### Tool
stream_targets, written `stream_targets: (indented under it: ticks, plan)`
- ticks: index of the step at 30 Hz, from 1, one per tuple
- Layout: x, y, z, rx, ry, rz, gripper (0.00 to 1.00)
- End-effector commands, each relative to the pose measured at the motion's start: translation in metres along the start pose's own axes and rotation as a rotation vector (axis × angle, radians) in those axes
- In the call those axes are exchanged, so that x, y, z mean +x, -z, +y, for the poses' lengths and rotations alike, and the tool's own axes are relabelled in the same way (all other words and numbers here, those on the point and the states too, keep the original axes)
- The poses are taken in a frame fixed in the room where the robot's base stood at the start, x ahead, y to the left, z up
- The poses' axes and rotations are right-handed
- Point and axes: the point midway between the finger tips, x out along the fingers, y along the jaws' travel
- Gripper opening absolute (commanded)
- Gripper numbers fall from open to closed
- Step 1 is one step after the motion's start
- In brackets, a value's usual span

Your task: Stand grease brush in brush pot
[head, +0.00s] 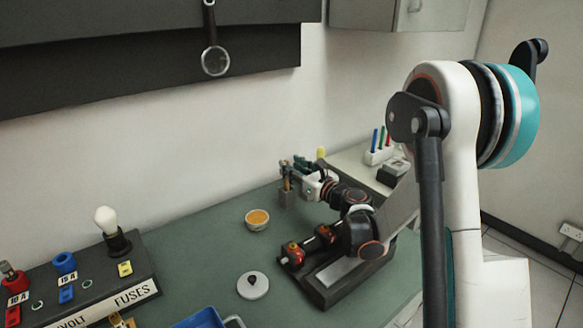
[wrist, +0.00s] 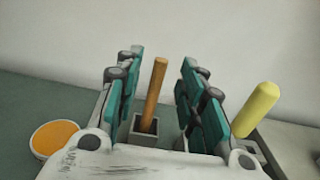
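The grease brush's wooden handle (wrist: 153,95) stands up from the square grey brush pot (wrist: 144,136) in the wrist view, leaning slightly. Its bristle end is hidden. In the head view the pot (head: 288,200) stands on the green bench near the wall, with the handle (head: 287,184) above it. My gripper (wrist: 158,88) is open, one teal-padded finger on each side of the handle, with gaps visible on both sides. My gripper (head: 293,172) shows small above the pot in the head view.
A bowl of orange grease (head: 257,218) stands left of the pot. A yellow handle (wrist: 258,106) rises to the right. A white lid (head: 253,286), a dark machine base (head: 322,292), a blue tray (head: 200,318) and a fuse board (head: 85,290) stand nearer. Bench space left of the bowl is clear.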

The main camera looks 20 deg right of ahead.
Motion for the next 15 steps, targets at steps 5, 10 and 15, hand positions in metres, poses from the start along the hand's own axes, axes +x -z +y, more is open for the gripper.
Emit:
stream_targets:
  ticks: [5,10,15]
  plan:
    - [-0.033,0.0,-0.001,0.0,0.003,0.0,0.36]
    - [-0.068,0.0,-0.001,0.0,0.003,0.0,0.36]
    - [-0.095,0.0,-0.001,0.0,0.002,0.0,0.36]
